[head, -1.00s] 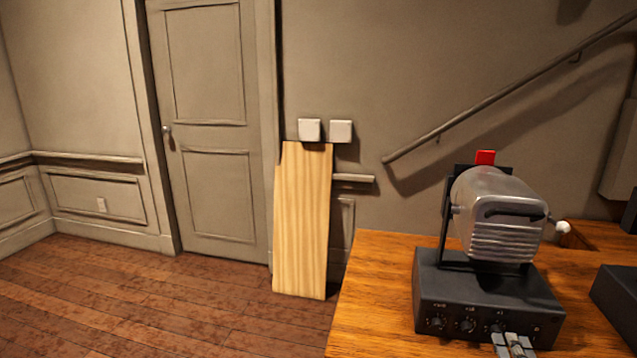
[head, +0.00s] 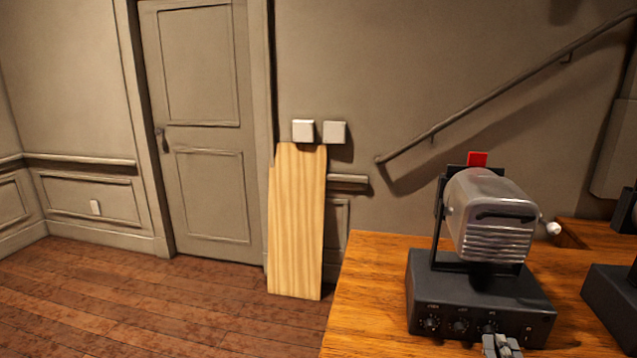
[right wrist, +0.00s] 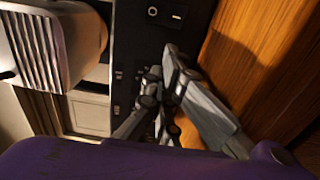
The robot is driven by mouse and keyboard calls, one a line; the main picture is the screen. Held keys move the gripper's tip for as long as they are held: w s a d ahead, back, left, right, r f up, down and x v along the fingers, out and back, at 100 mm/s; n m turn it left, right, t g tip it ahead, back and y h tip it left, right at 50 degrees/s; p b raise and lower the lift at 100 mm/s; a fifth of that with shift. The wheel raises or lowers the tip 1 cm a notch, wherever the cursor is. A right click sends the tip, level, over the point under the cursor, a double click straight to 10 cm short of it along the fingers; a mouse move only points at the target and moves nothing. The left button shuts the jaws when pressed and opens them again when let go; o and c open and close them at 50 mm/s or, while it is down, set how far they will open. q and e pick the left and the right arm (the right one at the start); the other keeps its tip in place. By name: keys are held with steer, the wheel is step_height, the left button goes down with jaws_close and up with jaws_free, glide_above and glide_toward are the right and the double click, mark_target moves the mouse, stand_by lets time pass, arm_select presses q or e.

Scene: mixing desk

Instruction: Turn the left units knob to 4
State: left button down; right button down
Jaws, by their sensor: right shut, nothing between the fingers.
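The left mixing unit is a dark box (head: 478,290) with a ribbed silver housing (head: 490,222) on top, standing on the wooden desk. Its front panel carries a row of three small dark knobs; the rightmost one is the units knob (head: 490,327). The pointer settings are too small to read. My right gripper (head: 498,342) is shut and empty, just below and slightly right of the units knob. In the right wrist view, the gripper's fingers (right wrist: 160,85) are in front of the dark panel; whether they touch the knob cannot be told. My left gripper is not in view.
A second dark unit (head: 612,297) stands at the right edge of the desk (head: 375,300). A small switch (right wrist: 176,15) shows on the panel beyond my fingers. A pale wooden board (head: 296,225) leans on the wall, left of the desk. The floor there is clear.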

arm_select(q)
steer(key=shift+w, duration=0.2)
arm_select(e)
steer(key=shift+w+a+r, duration=0.1)
steer(key=shift+w+a, duration=0.1)
steer(key=shift+a, duration=0.15)
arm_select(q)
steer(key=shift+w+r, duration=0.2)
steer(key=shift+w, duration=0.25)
arm_select(e)
steer(key=shift+s+d+f, duration=0.15)
steer(key=shift+d+f, duration=0.05)
steer(key=shift+d, duration=0.1)
steer(key=v, duration=0.4)
steer(key=p+v, duration=0.1)
steer(key=shift+s+d+f, duration=0.1)
steer(key=shift+s+d, duration=0.05)
steer(key=shift+s, duration=0.35)
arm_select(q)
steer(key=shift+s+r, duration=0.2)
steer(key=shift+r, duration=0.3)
arm_select(e)
steer(key=shift+s, duration=0.1)
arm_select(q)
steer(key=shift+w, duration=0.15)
arm_select(e)
steer(key=shift+d, duration=0.1)
